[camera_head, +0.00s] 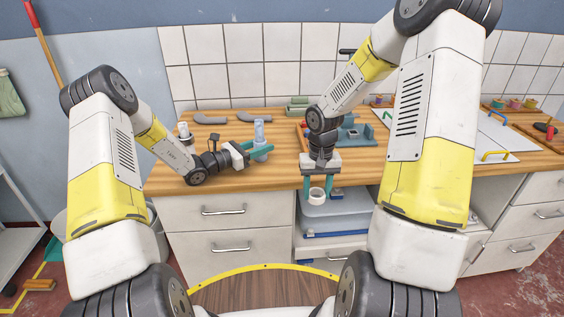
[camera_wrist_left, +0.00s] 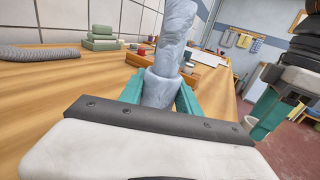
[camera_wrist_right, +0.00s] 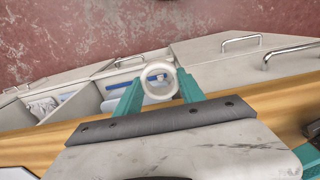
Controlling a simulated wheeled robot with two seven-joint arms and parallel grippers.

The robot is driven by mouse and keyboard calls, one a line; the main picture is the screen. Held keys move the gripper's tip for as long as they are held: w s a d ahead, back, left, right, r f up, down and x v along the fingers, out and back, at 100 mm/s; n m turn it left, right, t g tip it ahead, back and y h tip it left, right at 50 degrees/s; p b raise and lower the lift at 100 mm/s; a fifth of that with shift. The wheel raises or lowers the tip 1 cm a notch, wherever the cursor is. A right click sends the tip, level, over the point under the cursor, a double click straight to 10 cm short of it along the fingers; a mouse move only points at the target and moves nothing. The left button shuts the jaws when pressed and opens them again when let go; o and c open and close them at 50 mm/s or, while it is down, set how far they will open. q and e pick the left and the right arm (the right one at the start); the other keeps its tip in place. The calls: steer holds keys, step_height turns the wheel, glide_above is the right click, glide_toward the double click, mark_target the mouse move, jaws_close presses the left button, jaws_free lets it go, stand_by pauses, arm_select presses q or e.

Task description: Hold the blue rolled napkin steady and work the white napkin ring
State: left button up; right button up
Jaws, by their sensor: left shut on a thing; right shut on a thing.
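The blue rolled napkin (camera_head: 259,131) stands upright on the wooden counter, pale grey-blue. In the left wrist view it (camera_wrist_left: 174,40) rises between the teal fingers, with a wider band around its lower part. My left gripper (camera_head: 260,150) is shut on its lower part from the left. The white napkin ring (camera_head: 317,194) is in my right gripper (camera_head: 318,186), shut on it with fingers pointing down, in front of the counter edge. In the right wrist view the ring (camera_wrist_right: 159,81) sits between the fingertips, its opening facing the camera. The ring is well apart from the napkin.
Another pale upright piece (camera_head: 184,131) stands at the counter's left. Grey curved pieces (camera_head: 211,119) and a green stack (camera_head: 298,104) lie at the back. A teal fixture (camera_head: 357,134) is behind my right gripper.

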steer(key=d+r, duration=0.3)
steer(key=d, duration=0.4)
step_height(320, 180, up, 21)
glide_above(259, 121)
steer(key=shift+w+f, duration=0.1)
steer(key=shift+f, duration=0.1)
steer(key=shift+f, duration=2)
steer(key=shift+f, duration=0.35)
steer(key=shift+f, duration=0.7)
